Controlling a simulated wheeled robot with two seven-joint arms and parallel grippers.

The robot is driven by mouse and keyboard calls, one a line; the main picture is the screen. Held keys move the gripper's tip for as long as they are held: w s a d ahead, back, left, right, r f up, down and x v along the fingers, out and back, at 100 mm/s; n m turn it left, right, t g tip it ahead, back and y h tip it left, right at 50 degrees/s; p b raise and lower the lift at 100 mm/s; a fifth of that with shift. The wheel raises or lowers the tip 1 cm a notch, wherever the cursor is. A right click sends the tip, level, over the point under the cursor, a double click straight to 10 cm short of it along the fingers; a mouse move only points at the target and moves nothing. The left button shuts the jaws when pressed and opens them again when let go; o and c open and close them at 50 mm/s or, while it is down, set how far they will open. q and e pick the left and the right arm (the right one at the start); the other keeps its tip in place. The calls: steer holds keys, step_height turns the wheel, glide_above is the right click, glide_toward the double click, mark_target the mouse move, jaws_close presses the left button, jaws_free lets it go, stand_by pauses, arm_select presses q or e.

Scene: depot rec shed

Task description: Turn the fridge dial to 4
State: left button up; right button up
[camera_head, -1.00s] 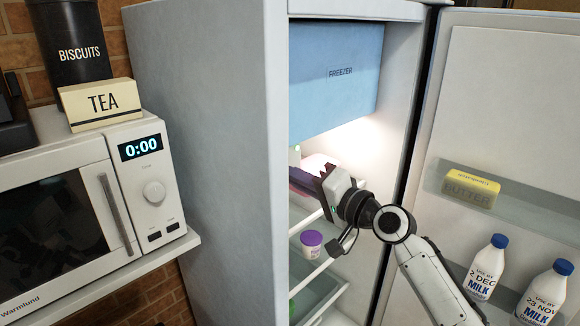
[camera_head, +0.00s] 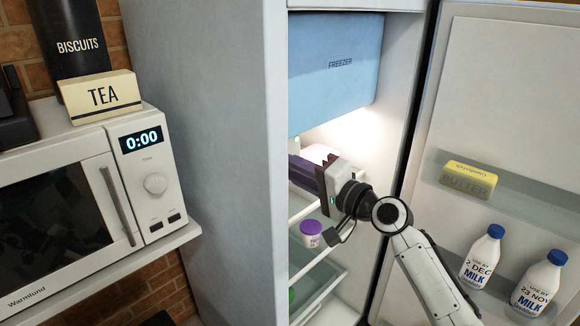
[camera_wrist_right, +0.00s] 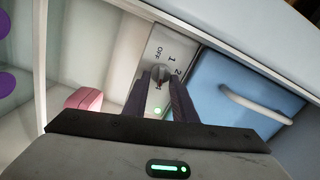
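The fridge (camera_head: 215,150) stands open. Its dial (camera_wrist_right: 159,73) shows in the right wrist view, on a pale panel (camera_wrist_right: 168,50) marked OFF, 1 and 2; the other marks are hidden. A small red mark on the dial shows near its lower side, but I cannot read its setting surely. My right gripper (camera_wrist_right: 160,80) has its two dark fingers apart, with the dial at their tips; I cannot tell whether they touch it. In the head view my right gripper (camera_head: 310,172) reaches into the fridge below the freezer box, and the dial is hidden. My left gripper is not in view.
The blue freezer box (camera_head: 335,75) is just above my right gripper. A purple-lidded tub (camera_head: 311,233) stands on a shelf below. The open door (camera_head: 500,90) at right holds butter (camera_head: 468,180) and milk bottles (camera_head: 482,255). A microwave (camera_head: 75,205) is at left.

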steer(key=v, duration=1)
steer(key=shift+b, duration=0.45)
steer(key=shift+s+d, duration=0.1)
